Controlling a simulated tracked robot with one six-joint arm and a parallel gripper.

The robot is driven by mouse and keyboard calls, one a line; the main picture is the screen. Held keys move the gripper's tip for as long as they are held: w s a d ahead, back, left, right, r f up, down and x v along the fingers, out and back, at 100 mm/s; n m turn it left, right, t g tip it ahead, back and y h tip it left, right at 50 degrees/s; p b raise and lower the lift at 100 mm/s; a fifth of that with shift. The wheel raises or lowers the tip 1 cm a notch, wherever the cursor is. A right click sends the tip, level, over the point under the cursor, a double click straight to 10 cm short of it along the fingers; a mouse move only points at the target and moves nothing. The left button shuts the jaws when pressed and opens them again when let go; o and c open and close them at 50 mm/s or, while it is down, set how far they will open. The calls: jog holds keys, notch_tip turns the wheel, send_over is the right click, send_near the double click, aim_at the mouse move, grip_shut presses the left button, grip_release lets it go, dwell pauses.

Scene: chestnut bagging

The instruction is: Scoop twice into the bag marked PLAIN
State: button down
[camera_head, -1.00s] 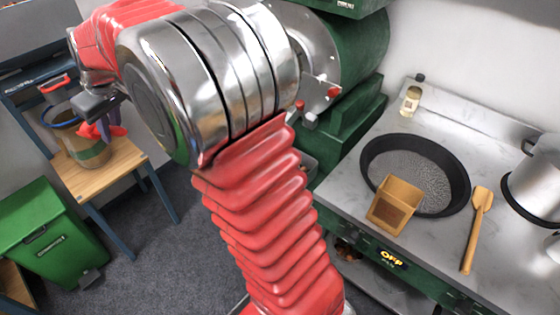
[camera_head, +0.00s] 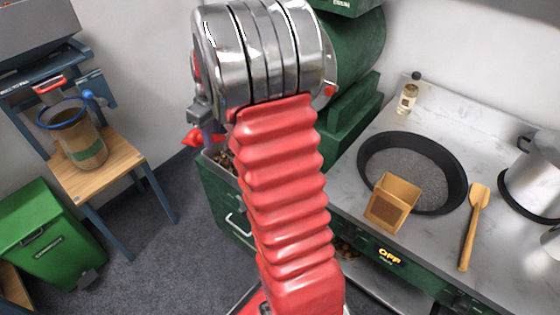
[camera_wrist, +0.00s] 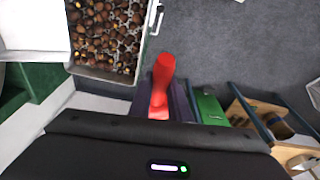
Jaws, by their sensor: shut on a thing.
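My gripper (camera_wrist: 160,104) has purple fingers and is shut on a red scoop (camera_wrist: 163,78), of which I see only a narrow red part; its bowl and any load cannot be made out. In the head view the red scoop (camera_head: 192,137) shows at the left end of my arm, beside the chestnut bin (camera_head: 222,200). Chestnuts (camera_wrist: 108,28) fill the bin in the wrist view, left of the scoop. A brown bag (camera_head: 85,150) hangs open in a blue ring on a wooden stand at the left. Its marking cannot be read.
A green pedal bin (camera_head: 45,240) stands below the bag stand (camera_head: 120,160). Grey floor lies between.

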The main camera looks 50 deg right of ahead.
jog(key=s+d+f+g, duration=0.1)
jog(key=s+d+f, duration=0.3)
jog(key=s+d, duration=0.2)
jog(key=s+d+f+m+g, duration=0.1)
jog(key=s+d+f, duration=0.4)
jog(key=s, duration=0.5)
jog(key=shift+s+d, duration=0.2)
jog(key=shift+d, duration=0.45)
jog(key=shift+f, duration=0.15)
jog(key=shift+t, duration=0.4)
jog(key=shift+w+a+f, duration=0.1)
jog(key=shift+w+f, duration=0.45)
jog(key=shift+f, duration=1.4)
jog(key=shift+w+d+f, duration=0.1)
jog(key=shift+w+f, duration=0.5)
jog(key=shift+f, duration=1.3)
jog(key=shift+w+a+f, duration=0.1)
jog(key=shift+w+f, duration=0.45)
jog(key=shift+f, duration=1.4)
jog(key=shift+w+a+f+t, duration=0.1)
jog(key=shift+w+f+t, duration=0.4)
jog(key=shift+w, duration=1.5)
jog(key=shift+w+f+t, duration=0.45)
jog(key=shift+w+f, duration=0.1)
jog(key=shift+w, duration=1.45)
jog(key=shift+w+a+f+t, duration=0.1)
jog(key=shift+w+f+t, duration=0.4)
jog(key=shift+w, duration=1.5)
jog(key=shift+r, duration=0.1)
